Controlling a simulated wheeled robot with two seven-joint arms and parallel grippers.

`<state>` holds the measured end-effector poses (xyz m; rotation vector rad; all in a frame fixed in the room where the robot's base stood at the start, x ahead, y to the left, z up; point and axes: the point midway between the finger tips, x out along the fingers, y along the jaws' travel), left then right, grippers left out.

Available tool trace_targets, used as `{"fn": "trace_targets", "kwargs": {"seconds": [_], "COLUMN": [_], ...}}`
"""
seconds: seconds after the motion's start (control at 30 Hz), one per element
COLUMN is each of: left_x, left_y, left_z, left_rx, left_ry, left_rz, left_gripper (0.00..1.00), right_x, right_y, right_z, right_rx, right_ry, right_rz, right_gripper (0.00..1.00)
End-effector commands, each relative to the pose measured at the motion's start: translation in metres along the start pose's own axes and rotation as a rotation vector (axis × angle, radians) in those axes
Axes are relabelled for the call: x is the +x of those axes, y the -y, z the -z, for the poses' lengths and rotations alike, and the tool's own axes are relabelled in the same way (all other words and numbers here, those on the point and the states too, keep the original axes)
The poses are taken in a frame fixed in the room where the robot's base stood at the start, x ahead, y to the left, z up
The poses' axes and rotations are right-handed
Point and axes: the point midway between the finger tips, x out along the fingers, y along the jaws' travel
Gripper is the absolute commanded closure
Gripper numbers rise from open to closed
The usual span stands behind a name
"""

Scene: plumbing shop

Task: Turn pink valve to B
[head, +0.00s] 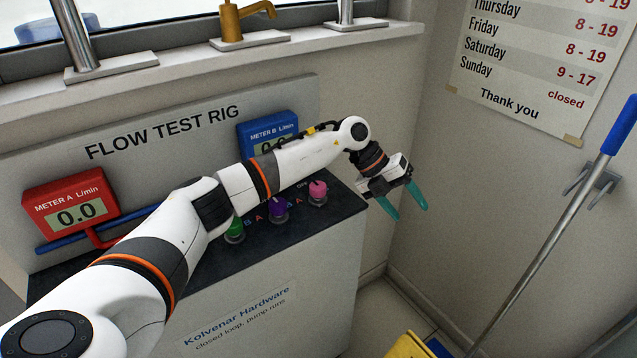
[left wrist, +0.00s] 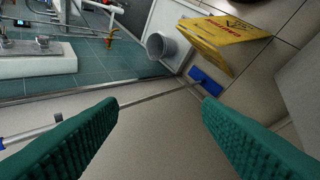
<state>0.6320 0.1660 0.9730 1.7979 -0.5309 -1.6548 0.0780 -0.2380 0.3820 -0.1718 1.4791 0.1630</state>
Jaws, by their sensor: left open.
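The pink valve (head: 318,192) is the rightmost of the knobs on the dark top of the flow test rig (head: 200,128) in the head view. A purple valve (head: 278,208) and a green valve (head: 234,230) stand to its left, the green one partly behind my left arm. Letters are marked by the valves, but the pink valve's setting is too small to tell. My left gripper (head: 408,207) is open and empty, off to the right of the pink valve, beyond the rig's right end. In the left wrist view its teal fingers (left wrist: 160,150) are apart with nothing between them. My right gripper is out of view.
Red meter A (head: 70,205) reads 0.0; blue meter B (head: 267,135) is partly hidden by my arm. A blue-handled pole (head: 550,230) leans at the right wall. A yellow sign (head: 408,346) is on the floor, also in the wrist view (left wrist: 222,42).

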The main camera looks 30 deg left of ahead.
Motion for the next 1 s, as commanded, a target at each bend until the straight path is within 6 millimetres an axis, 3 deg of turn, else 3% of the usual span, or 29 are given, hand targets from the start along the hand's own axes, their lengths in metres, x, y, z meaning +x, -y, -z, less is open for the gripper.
{"fn": "trace_targets", "kwargs": {"seconds": [0.03, 0.2, 0.3, 0.4, 0.57, 1.0], "left_x": [-0.041, -0.152, -0.194, -0.212, -0.204, -0.144], "left_y": [0.016, 0.062, 0.074, 0.080, 0.093, 0.148], "left_z": [0.012, 0.022, 0.020, 0.017, 0.015, 0.014], "left_rx": [0.003, -0.104, -0.169, -0.205, -0.214, -0.210], "left_ry": [-0.016, -0.048, -0.065, -0.072, -0.068, -0.068], "left_rz": [0.159, 0.563, 0.687, 0.745, 0.759, 0.755], "left_gripper": [0.41, 0.41, 0.41, 0.41, 0.41, 0.41], "right_x": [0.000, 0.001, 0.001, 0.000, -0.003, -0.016], "right_y": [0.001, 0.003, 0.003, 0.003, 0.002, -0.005], "right_z": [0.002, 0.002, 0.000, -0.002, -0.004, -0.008], "right_rx": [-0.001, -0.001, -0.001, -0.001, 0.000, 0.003], "right_ry": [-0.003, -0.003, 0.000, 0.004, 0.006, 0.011], "right_rz": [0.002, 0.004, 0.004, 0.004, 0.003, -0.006], "right_gripper": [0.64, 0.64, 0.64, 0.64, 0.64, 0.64]}}
